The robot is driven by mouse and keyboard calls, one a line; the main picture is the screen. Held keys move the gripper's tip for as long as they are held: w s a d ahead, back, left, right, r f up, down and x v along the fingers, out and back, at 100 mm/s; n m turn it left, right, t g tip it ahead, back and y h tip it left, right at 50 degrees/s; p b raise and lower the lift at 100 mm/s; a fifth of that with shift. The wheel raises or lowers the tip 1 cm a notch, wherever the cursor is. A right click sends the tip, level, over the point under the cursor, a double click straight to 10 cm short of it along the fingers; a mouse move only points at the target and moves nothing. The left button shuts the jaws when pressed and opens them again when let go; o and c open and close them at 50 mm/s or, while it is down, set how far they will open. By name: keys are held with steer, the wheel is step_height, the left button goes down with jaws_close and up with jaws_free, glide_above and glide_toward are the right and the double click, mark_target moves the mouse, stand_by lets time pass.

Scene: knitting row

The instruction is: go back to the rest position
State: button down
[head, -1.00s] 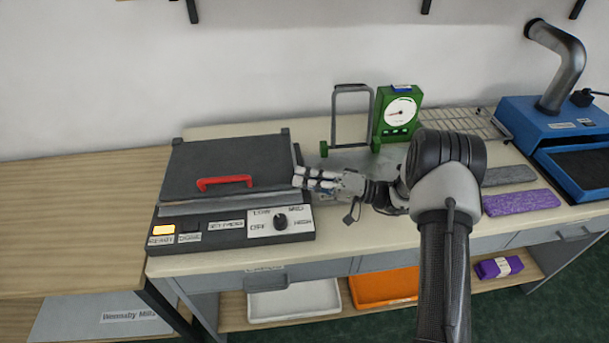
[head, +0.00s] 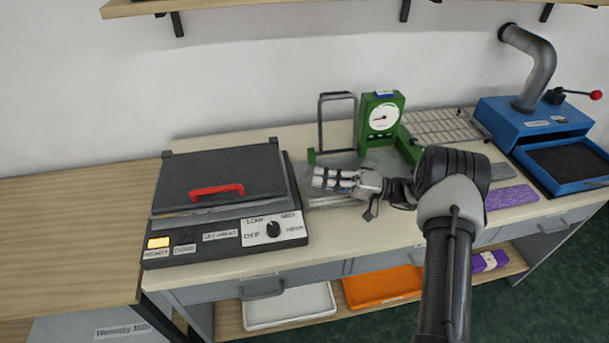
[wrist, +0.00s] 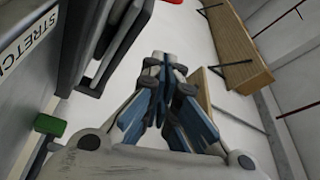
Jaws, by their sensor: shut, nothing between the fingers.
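My gripper (head: 322,178) is shut and empty. In the head view it points left above the workbench, just right of the black press with the red handle (head: 217,190) and apart from it. In the wrist view its two fingertips (wrist: 165,62) meet, with nothing between them. My arm reaches in from the lower right and hides part of the bench behind it.
The bench (head: 240,270) also bears a green dial gauge (head: 382,115) with a grey frame (head: 337,95), a wire rack (head: 440,126), grey and purple strips (head: 512,197) and a blue machine (head: 545,120) with a pipe. Below are a white tray (head: 290,307) and an orange tray (head: 382,288). A shelf (head: 250,5) hangs above.

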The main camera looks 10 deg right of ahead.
steer(key=s+a+r+g+h, duration=0.3)
steer(key=s+a+r+h, duration=0.15)
steer(key=s+r, duration=0.3)
steer(key=s+a+r+g+h, duration=0.3)
steer(key=s+r+h, duration=0.2)
steer(key=s+r, duration=0.3)
steer(key=s+d+t+h, duration=0.3)
steer(key=s+d+h, duration=0.1)
steer(key=s, duration=0.6)
steer(key=s+d+m+t+h, duration=0.1)
steer(key=s+d+h, duration=0.3)
steer(key=s, duration=0.5)
steer(key=shift+s+d+r+t+h, duration=0.15)
steer(key=shift+s+r+t+h, duration=0.2)
steer(key=shift+t+h, duration=0.45)
